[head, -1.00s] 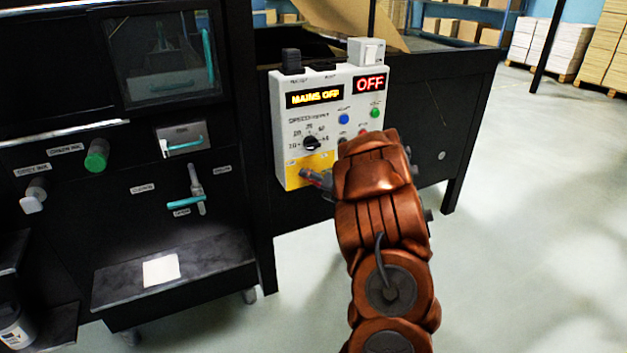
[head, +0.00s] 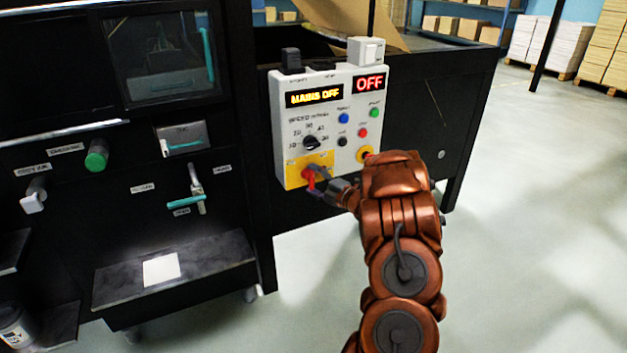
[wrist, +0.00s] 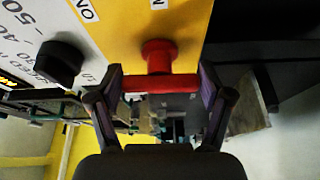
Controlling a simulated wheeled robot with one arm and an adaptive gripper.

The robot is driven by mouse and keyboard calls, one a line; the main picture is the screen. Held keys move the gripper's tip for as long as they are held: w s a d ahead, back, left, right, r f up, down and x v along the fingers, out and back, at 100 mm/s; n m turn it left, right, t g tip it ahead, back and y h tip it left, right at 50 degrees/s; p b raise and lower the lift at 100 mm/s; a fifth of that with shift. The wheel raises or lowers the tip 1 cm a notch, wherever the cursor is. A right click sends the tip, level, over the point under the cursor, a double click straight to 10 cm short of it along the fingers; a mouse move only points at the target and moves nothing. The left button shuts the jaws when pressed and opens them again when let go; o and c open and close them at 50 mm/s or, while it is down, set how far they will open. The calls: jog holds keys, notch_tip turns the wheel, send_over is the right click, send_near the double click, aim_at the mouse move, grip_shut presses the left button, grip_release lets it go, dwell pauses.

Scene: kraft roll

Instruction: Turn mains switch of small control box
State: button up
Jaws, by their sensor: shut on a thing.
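The small control box (head: 290,130) is a light grey panel with a yellow lower section, hung on the black machine's front. Its amber display (head: 314,96) reads MAINS OFF and a red display (head: 369,83) reads OFF. The red mains switch (head: 309,175) sits on the yellow section. In the wrist view the switch (wrist: 158,55) has a round hub and a red bar lying crosswise in the picture. My gripper (head: 320,183) is at the switch; in the wrist view its two fingers (wrist: 165,84) are shut on the red bar's ends.
A black speed knob (head: 311,143) and several coloured buttons sit above the switch. A red emergency knob (head: 365,154) on yellow is close to my forearm. The machine at left has a green knob (head: 96,156) and a jutting shelf (head: 210,270). The floor at right is clear.

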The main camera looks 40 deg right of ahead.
jog(key=m+t, duration=0.1)
jog(key=m, duration=0.2)
jog(key=shift+f+m, duration=0.15)
jog(key=shift+m, duration=0.25)
jog(key=shift+m+t+h, duration=0.5)
jog(key=shift+m+h, duration=0.05)
jog(key=shift+m, duration=0.75)
jog(key=shift+m+t+h, duration=0.5)
jog(key=shift+m+h, duration=0.05)
jog(key=shift+m, duration=0.75)
jog(key=o, duration=1.1)
jog(key=shift+s, duration=0.1)
jog(key=v, duration=1.2)
